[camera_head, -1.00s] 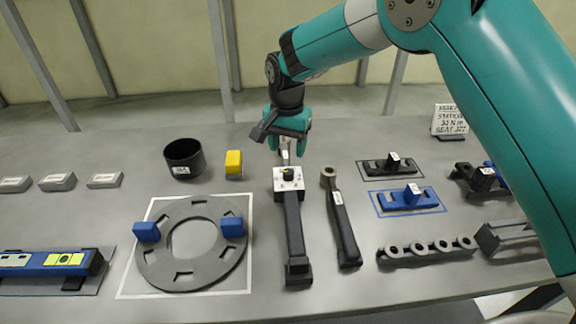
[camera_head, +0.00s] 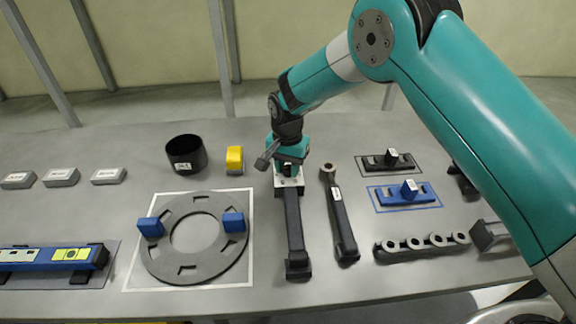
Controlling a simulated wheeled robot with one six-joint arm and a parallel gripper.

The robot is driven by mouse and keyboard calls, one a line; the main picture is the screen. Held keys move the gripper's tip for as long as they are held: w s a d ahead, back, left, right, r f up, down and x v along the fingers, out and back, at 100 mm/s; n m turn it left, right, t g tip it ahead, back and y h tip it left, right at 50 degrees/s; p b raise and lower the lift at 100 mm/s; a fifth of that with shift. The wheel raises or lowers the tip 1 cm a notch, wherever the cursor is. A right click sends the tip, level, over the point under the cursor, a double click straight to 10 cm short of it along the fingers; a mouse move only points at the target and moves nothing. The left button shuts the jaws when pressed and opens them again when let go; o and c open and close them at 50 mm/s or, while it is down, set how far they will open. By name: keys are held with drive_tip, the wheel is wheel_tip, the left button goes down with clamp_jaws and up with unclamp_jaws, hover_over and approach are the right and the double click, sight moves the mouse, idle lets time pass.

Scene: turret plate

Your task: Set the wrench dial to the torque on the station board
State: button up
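The dial wrench (camera_head: 295,232) lies on the table with its dark handle toward me. Its white dial plate (camera_head: 289,181) is at the far end. My gripper (camera_head: 288,168) is right over the dial plate and covers the dial knob. Its fingertips are hidden, so I cannot tell whether they touch the knob or how far apart they are. The station board is not in view now, as my arm spans that side of the picture. In the earlier frame it stood at the back right, and its small number is hard to read with certainty.
A second wrench (camera_head: 340,215) lies close on the right. A grey ring plate (camera_head: 165,262) with two blue blocks is to the left. A black cup (camera_head: 186,155) and a yellow block (camera_head: 234,159) stand behind it. Blue (camera_head: 404,196) and black fixtures are at right.

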drive_tip(key=shift+n, duration=0.3)
drive_tip(key=shift+c, duration=0.3)
drive_tip(key=shift+f+n+b, duration=0.1)
drive_tip(key=shift+n+b, duration=0.65)
drive_tip(key=shift+n, duration=0.25)
drive_tip(key=n+b, duration=0.1)
drive_tip(key=n, duration=0.3)
drive_tip(key=shift+n+b, duration=0.3)
drive_tip(key=shift+b, duration=0.05)
drive_tip(key=n+b, duration=0.1)
drive_tip(key=n, duration=0.2)
drive_tip(key=shift+d+n, duration=0.1)
drive_tip(key=shift+n, duration=0.2)
drive_tip(key=n, duration=0.3)
drive_tip(key=shift+n, duration=0.3)
drive_tip(key=n+b, duration=0.1)
drive_tip(key=n, duration=0.4)
drive_tip(key=shift+w+n, duration=0.1)
drive_tip(key=shift+n, duration=2.2)
drive_tip(key=o, duration=0.9)
